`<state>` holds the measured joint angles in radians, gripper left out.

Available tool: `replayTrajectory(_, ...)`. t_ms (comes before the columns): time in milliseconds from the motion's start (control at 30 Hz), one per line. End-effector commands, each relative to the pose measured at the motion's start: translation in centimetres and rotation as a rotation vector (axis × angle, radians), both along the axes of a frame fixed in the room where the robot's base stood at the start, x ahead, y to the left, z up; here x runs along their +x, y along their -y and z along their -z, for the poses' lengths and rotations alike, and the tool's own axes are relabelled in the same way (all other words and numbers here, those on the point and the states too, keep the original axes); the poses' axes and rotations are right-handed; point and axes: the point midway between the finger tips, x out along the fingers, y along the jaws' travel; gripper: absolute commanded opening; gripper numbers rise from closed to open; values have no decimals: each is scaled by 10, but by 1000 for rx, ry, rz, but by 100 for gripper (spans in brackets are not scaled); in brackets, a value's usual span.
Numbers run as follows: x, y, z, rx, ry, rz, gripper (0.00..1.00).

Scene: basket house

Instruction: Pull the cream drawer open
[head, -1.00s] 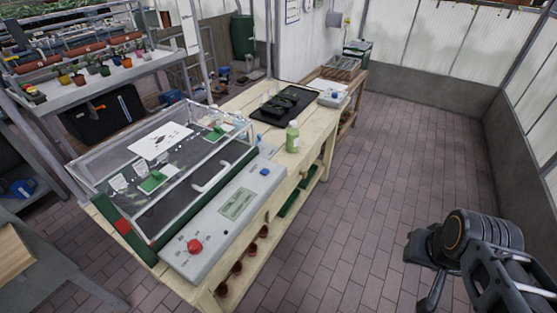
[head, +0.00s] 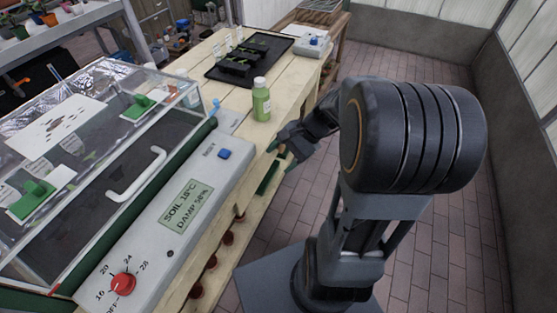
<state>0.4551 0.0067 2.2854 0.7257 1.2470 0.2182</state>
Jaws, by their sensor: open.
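I cannot make out the cream drawer as a separate part. The cream wooden bench (head: 303,76) runs away from me, and its right-hand front face is mostly out of sight or behind my arm. My gripper (head: 281,150) is small in the head view, just off the bench's right edge, beside the green bottle. It is open. My arm hides part of the bench front there, and I cannot tell whether the fingers touch anything.
A green bottle (head: 261,100) stands near the bench edge. A grey control box (head: 160,245) and a clear-lidded propagator (head: 130,190) fill the near bench. A black seedling tray (head: 218,74) and a white device (head: 311,44) stand farther back. The brick floor (head: 445,235) at right is clear.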

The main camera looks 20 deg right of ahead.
Motion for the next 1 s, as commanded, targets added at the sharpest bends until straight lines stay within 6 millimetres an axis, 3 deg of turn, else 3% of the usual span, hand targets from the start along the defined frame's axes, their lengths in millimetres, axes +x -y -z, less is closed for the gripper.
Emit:
replayTrajectory(33, 12, 13, 46, 125, -60, 125, 64)
replayTrajectory(200, 51, 64, 108, 529, -168, 497, 64)
replayTrajectory(400, 70, 132, 159, 859, -183, 785, 64)
replayTrajectory(533, 72, 159, 175, 972, -171, 879, 64)
replayTrajectory(733, 84, 160, 181, 1024, -164, 920, 64)
replayTrajectory(1000, 122, 124, 181, 1021, -163, 917, 64)
